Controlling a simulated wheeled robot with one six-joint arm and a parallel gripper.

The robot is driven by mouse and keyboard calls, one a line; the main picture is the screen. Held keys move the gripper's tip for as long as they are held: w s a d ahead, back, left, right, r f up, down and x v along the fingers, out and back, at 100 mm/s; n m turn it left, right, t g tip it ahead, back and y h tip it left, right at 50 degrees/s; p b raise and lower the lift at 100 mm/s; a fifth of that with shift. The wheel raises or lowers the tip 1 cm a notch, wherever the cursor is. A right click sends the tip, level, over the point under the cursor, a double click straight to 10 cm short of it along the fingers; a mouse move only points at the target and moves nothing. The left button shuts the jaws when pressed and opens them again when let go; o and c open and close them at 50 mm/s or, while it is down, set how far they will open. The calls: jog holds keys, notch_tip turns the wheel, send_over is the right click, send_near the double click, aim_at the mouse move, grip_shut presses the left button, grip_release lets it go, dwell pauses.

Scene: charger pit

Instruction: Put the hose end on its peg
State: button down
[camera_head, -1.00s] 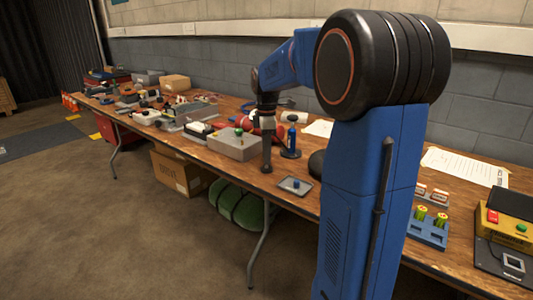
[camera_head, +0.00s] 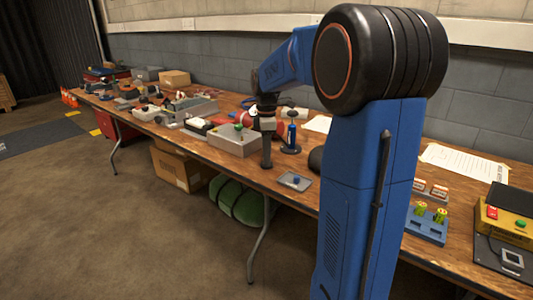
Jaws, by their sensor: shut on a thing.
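My gripper (camera_head: 266,158) points straight down over the table, left of the robot's blue arm column. It is small and dark here, and its fingers and what they hold blend into one dark upright shape. Its lower end is close to the tabletop; I cannot tell whether it touches. I cannot clearly make out the hose end or its peg. A blue upright piece (camera_head: 291,136) on a round black base stands just right of my gripper.
A shallow grey tray (camera_head: 305,186) with a small blue piece lies to the front right of my gripper. A grey box (camera_head: 233,146) with a green button stands to its left, and a red object (camera_head: 277,130) behind. More clutter covers the left table.

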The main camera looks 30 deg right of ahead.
jog(key=shift+f, duration=0.1)
jog(key=c, duration=1.5)
grip_release()
jog(key=shift+c, duration=0.2)
notch_tip(320, 180, up, 17)
jog(key=shift+r, duration=0.2)
jog(key=s+a+f+m+t, duration=0.1)
jog(key=s+a+f+m, duration=0.3)
jog(key=s, duration=0.6)
jog(key=s+a+f+m+t, duration=0.2)
jog(key=s+a+f+m, duration=0.2)
jog(key=s+f, duration=0.5)
jog(key=s+a+f+m+t, duration=0.1)
jog(key=s+a+f+m, duration=0.4)
jog(key=s, duration=0.6)
notch_tip(320, 180, down, 2)
jog(key=a, duration=0.2)
jog(key=shift+s+a+f+t, duration=0.15)
jog(key=shift+a+t, duration=0.2)
jog(key=shift+t, duration=0.05)
